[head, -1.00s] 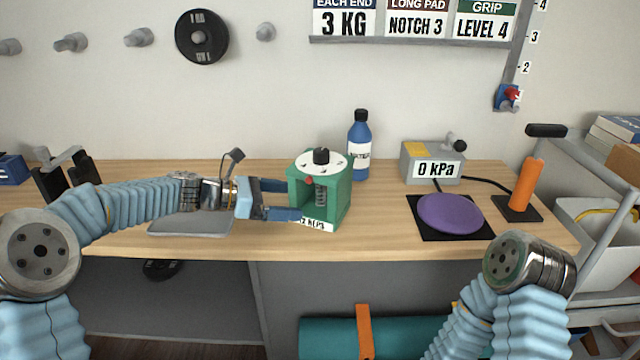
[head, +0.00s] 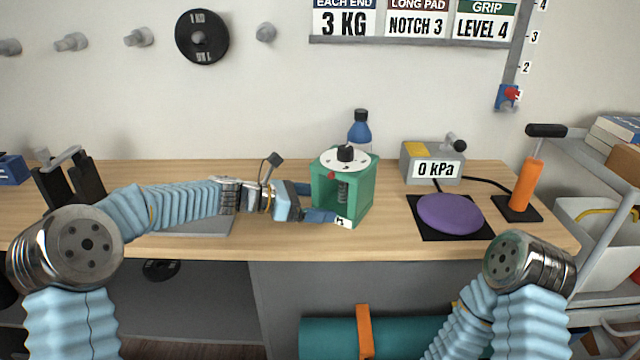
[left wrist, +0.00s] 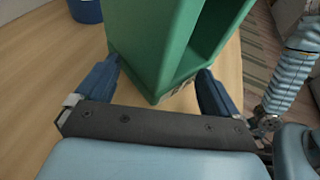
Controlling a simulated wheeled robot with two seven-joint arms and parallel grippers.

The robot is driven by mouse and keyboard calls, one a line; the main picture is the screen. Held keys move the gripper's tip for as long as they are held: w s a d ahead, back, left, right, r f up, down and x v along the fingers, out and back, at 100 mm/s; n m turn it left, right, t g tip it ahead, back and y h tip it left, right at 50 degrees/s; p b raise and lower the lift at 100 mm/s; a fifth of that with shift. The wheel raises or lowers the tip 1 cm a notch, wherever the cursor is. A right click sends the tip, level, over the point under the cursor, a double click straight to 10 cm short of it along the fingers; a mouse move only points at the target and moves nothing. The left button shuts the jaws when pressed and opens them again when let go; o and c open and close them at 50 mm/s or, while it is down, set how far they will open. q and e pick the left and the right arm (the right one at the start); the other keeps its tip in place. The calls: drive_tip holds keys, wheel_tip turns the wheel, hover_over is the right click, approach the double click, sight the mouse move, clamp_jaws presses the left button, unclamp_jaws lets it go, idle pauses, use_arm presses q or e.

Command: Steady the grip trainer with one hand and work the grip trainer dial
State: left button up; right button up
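The grip trainer (head: 364,200) is a green open-fronted box on the desk, upright, with a spring inside. Its dial is a black knob (head: 345,153) on a white marked disc on top. A red pointer sits at the disc's front edge. My left gripper (head: 322,203) is at the trainer's left side, its blue fingers wide apart and the near finger over part of the white front label. In the left wrist view, the green trainer body (left wrist: 160,50) lies between the fingertips, close to both; firm contact cannot be told. My right gripper is out of view.
A blue bottle (head: 360,131) stands just behind the trainer. To the right are a purple pad (head: 450,213), a grey box reading 0 kPa (head: 433,163) and an orange handle (head: 527,186). A grey flat plate (head: 205,224) lies under my left arm.

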use_arm(q)
drive_tip(key=c, duration=1.4)
